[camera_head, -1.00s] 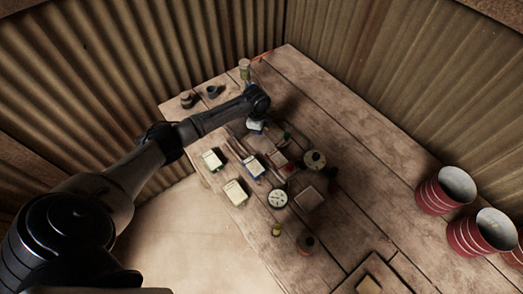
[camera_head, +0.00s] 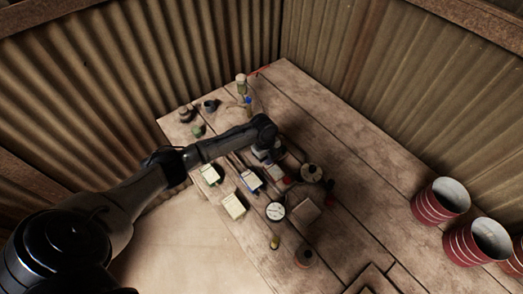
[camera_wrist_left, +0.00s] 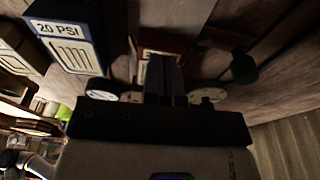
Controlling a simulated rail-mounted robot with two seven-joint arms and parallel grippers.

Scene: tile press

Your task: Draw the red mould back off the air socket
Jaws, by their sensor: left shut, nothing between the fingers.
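The red mould (camera_wrist_left: 172,42) shows in the left wrist view as a dark red box just beyond my left fingertips, partly hidden by them. In the head view a small red patch (camera_head: 287,180), likely the same mould, lies just below my left gripper (camera_head: 263,154). My left gripper (camera_wrist_left: 166,78) is shut and empty, its two fingers together and pointing at the red box. I cannot tell whether they touch it. The air socket cannot be made out. My right gripper is not in view.
A blue box (camera_wrist_left: 68,42) marked 20 PSI stands left of the fingers in the left wrist view. A dark green knob (camera_wrist_left: 243,68) is at their right. In the head view, a white dial (camera_head: 275,211) and round disc (camera_head: 311,173) stand nearby. Red drums (camera_head: 440,201) stand at far right.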

